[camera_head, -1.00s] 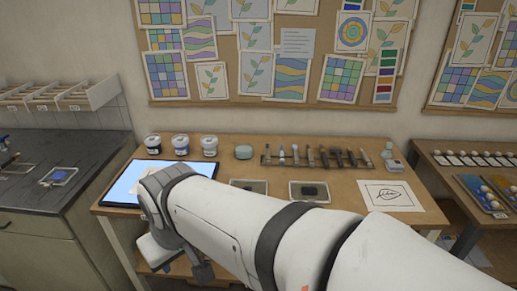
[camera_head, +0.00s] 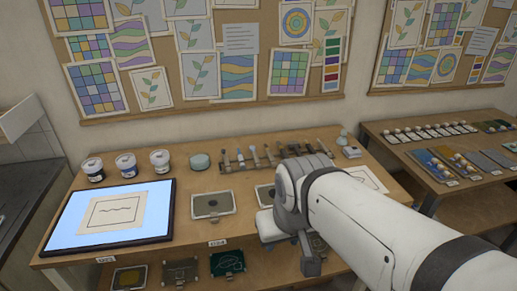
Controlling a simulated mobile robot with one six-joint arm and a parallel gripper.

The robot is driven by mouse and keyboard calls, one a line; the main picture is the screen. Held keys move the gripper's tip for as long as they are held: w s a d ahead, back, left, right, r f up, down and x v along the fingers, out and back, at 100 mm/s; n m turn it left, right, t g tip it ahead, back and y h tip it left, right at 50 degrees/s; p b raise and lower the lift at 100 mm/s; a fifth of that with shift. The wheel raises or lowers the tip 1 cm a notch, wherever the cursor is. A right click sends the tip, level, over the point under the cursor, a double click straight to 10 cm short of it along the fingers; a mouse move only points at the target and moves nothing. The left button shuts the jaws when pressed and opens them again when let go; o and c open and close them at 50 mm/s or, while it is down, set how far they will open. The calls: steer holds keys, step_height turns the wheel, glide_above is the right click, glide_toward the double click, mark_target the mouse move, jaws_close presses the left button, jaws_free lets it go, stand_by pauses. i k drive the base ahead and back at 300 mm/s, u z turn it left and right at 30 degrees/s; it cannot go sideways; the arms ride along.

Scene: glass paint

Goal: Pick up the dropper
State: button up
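I cannot pick out the dropper for sure at this size. A small pale bottle-like thing (camera_head: 343,137) stands behind the rack's right end. My arm reaches in from the lower right, and its white end hangs over the table's front. My gripper (camera_head: 310,262) seems to be the dark part below it; its fingers cannot be made out clearly. It is in front of the rack and apart from it.
A lit panel (camera_head: 160,228) with a line drawing lies at the table's left. Three jars stand behind it, the middle one (camera_head: 126,165) blue-labelled. A round pale-green pot (camera_head: 200,161) and a tray with a dark patch (camera_head: 212,204) are near. A side table (camera_head: 470,195) stands right.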

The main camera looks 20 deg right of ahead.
mark_target(241, 162)
steer(key=z, duration=0.05)
steer(key=i, duration=1)
steer(key=z, duration=0.05)
